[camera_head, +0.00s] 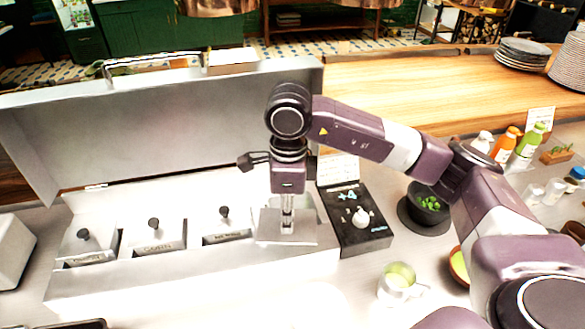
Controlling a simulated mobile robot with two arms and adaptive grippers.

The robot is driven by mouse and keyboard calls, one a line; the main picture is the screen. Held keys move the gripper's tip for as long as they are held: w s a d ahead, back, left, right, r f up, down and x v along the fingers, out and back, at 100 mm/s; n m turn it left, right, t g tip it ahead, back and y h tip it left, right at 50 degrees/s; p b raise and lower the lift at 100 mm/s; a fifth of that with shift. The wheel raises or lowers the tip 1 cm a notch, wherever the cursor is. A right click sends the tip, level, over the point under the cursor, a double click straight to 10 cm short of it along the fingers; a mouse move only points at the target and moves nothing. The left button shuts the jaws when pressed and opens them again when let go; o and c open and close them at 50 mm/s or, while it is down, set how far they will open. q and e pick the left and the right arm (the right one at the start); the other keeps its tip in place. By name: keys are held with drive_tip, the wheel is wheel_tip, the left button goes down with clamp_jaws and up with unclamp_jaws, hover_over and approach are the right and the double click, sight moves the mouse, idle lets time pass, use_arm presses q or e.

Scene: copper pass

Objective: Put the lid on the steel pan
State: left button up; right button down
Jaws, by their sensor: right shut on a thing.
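My right gripper (287,208) points straight down and is shut on the lid (304,236), a square steel plate. The fingers cover the lid's knob. The lid is over the right end of the long steel unit, at the fourth place in the row. A bit of the steel pan (308,209) seems to show behind the lid; the rest of it is hidden. I cannot tell whether the lid touches the pan or hangs just above it. My left gripper is not in view.
Three lidded pans with black knobs (153,236) sit in the unit to the left. The raised steel cover (170,120) stands behind. A black control box (352,222) is close on the right. A cup (398,280), a dark bowl (428,205) and bottles (505,145) stand farther right.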

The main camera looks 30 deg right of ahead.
drive_tip(key=m, duration=0.1)
drive_tip(key=w+m, duration=0.1)
drive_tip(key=m, duration=0.2)
drive_tip(key=shift+w+d+r+p, duration=0.2)
drive_tip(key=shift+d+r+p, duration=0.05)
drive_tip(key=shift+r+p, duration=0.1)
drive_tip(key=m, duration=0.2)
drive_tip(key=w+m, duration=0.1)
drive_tip(key=m, duration=0.1)
drive_tip(key=shift+w+d+r, duration=0.1)
drive_tip(key=shift+d+r, duration=0.1)
drive_tip(key=shift+d, duration=0.1)
drive_tip(key=m, duration=0.2)
drive_tip(key=w+m+p, duration=0.1)
drive_tip(key=m, duration=0.1)
drive_tip(key=shift+w+d+r, duration=0.1)
drive_tip(key=shift+d+r, duration=0.1)
drive_tip(key=shift+d, duration=0.15)
drive_tip(key=w+d+r+m+p, duration=0.1)
drive_tip(key=w+d+m+p, duration=0.15)
drive_tip(key=m, duration=0.85)
drive_tip(key=w+d+m+p, duration=0.1)
drive_tip(key=w+d+m, duration=0.15)
drive_tip(key=m, duration=0.75)
wheel_tip(320, 180, down, 7)
drive_tip(key=b, duration=0.5)
drive_tip(key=shift+a, duration=0.4)
drive_tip(key=shift+f, duration=0.3)
